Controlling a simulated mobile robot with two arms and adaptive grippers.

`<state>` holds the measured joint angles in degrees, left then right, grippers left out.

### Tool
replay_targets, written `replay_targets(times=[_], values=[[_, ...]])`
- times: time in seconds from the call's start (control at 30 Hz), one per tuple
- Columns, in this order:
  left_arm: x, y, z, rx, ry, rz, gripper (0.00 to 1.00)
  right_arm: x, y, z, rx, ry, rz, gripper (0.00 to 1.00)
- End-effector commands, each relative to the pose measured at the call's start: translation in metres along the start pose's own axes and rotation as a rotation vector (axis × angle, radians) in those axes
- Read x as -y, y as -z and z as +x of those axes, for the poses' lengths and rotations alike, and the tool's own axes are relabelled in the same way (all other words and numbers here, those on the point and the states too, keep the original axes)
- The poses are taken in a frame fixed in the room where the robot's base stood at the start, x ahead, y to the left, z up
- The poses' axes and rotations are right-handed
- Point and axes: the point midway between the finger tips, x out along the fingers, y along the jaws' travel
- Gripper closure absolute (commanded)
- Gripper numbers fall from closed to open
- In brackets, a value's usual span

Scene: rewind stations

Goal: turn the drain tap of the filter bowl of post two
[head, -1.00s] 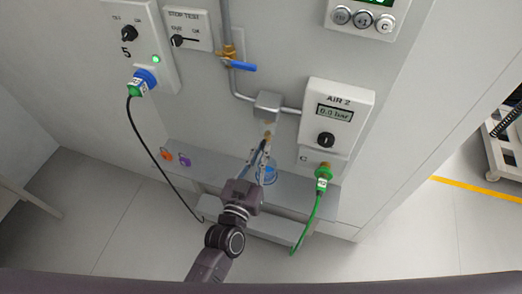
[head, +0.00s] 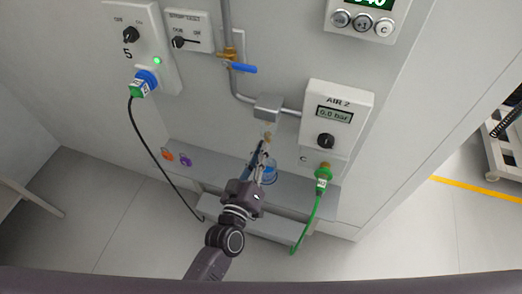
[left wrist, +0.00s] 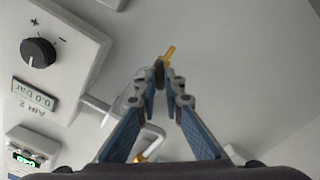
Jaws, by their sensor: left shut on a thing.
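The yellow drain tap (left wrist: 169,52) sticks out between my left gripper's fingertips in the left wrist view. My left gripper (left wrist: 160,72) is shut on this tap. In the head view the left gripper (head: 265,144) reaches up from below, under the grey filter head (head: 268,106) on the pipe. The filter bowl below that head is mostly hidden or hard to make out. The AIR 2 unit (head: 336,113) beside it reads 0.0 bar, also in the left wrist view (left wrist: 36,96). My right gripper is not in view.
A grey shelf (head: 310,199) runs below, with a blue cup (head: 269,171) behind my gripper and an orange and a purple item (head: 185,160) at left. A green hose (head: 313,215) and a black cable (head: 145,145) hang down. A blue-handled valve (head: 243,68) sits above.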

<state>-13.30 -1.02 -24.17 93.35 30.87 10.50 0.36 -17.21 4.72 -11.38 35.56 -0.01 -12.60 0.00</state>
Motion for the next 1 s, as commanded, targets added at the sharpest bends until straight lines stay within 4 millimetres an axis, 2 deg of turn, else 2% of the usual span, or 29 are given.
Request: replay_targets(times=[0.6, 1.0], values=[[0.003, -0.002, 0.000, 0.001, 0.001, -0.579, 1.00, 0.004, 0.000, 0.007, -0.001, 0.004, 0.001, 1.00], [0.004, -0.003, 0.000, 0.001, 0.001, -0.848, 1.00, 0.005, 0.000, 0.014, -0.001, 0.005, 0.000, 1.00]])
